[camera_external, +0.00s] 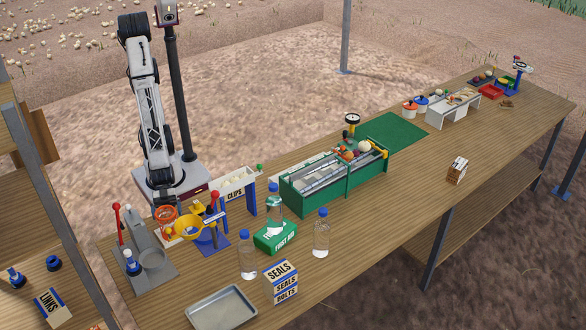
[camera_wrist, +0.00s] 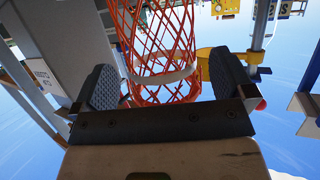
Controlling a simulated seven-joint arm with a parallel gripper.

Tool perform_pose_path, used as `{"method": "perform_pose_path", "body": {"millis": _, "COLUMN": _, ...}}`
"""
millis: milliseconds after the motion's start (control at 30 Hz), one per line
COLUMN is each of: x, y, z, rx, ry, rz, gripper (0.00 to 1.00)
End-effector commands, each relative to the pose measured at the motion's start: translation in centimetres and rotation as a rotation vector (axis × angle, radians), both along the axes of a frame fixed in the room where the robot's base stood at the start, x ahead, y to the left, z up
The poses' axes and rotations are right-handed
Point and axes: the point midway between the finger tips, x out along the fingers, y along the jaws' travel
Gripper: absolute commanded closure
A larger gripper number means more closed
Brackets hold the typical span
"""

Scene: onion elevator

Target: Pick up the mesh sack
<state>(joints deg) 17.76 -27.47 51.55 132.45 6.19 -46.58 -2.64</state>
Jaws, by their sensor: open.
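The mesh sack (camera_wrist: 160,40) is an orange-red open netting with a pale band around it, seen large in the wrist view. It also shows as a small orange shape (camera_external: 166,213) at the left end of the table, partly hidden by my arm. My gripper (camera_wrist: 164,83) is open, with one dark ribbed finger pad on each side of the sack's netting. The netting appears between or just beyond the pads; I cannot tell whether either pad touches it.
Bottles and a green first aid box (camera_external: 275,237) stand further right. The table's right front is mostly clear.

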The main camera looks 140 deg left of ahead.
Motion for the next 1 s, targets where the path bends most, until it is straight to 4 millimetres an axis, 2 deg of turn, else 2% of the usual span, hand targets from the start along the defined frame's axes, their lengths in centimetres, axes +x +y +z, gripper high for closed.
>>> {"method": "perform_pose_path", "body": {"millis": 300, "x": 2.1, "y": -0.9, "z": -0.8, "rx": 0.0, "ry": 0.0, "rz": 0.0, "gripper": 0.0}}
{"method": "perform_pose_path", "body": {"millis": 933, "x": 2.3, "y": -0.9, "z": -0.9, "rx": 0.0, "ry": 0.0, "rz": 0.001, "gripper": 0.0}}
{"method": "perform_pose_path", "body": {"millis": 967, "x": 2.3, "y": -0.9, "z": -0.9, "rx": 0.0, "ry": 0.0, "rz": 0.0, "gripper": 0.02}}
{"method": "perform_pose_path", "body": {"millis": 1000, "x": 2.3, "y": -0.9, "z": -0.9, "rx": 0.0, "ry": 0.0, "rz": 0.0, "gripper": 0.08}}
